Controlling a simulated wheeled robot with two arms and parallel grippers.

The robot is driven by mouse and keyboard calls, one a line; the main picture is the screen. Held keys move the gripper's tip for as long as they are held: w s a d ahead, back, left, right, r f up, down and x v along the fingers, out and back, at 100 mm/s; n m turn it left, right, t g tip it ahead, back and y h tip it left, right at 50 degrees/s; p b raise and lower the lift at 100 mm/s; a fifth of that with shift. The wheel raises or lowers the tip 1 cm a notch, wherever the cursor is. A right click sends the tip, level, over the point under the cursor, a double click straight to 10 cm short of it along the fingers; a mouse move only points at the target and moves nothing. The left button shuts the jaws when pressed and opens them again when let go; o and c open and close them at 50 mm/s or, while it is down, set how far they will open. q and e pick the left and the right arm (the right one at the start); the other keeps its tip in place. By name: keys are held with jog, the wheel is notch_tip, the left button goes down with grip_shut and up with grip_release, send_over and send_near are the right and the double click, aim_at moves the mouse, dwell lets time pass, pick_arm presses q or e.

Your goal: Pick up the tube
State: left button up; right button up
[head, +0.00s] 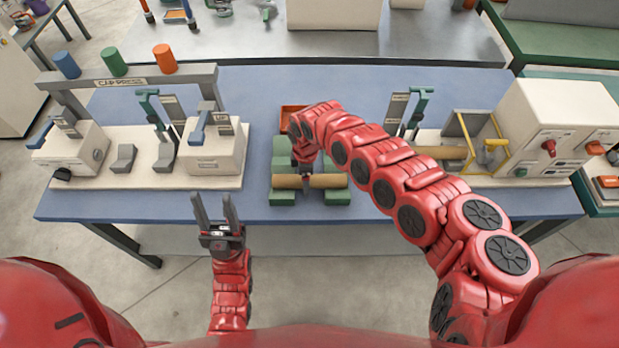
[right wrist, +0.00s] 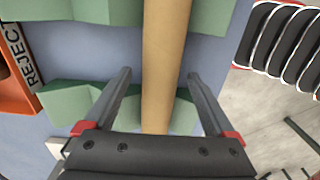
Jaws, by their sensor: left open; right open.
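A tan tube (head: 328,181) lies level across green V-shaped supports (head: 283,199) near the front edge of the blue table, and it also shows in the right wrist view (right wrist: 166,45). My right gripper (right wrist: 158,76) is open above the tube, its fingers on either side of it. Whether the fingers reach down to the tube's sides I cannot tell. In the head view this gripper is partly hidden by my own arm, which also covers part of the supports behind. My left gripper (head: 213,197) is open and empty in front of the table edge, left of the tube.
A cap press (head: 120,82) stands on the left of the blue table (head: 255,95). A white machine (head: 555,125) with a yellow guard stands on the right. An orange reject bin (right wrist: 14,75) lies beyond the supports. Bare table separates the supports from the cap press.

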jog(key=shift+f, duration=0.4)
jog(key=shift+c, duration=0.2)
grip_shut()
jog(key=shift+r, duration=0.15)
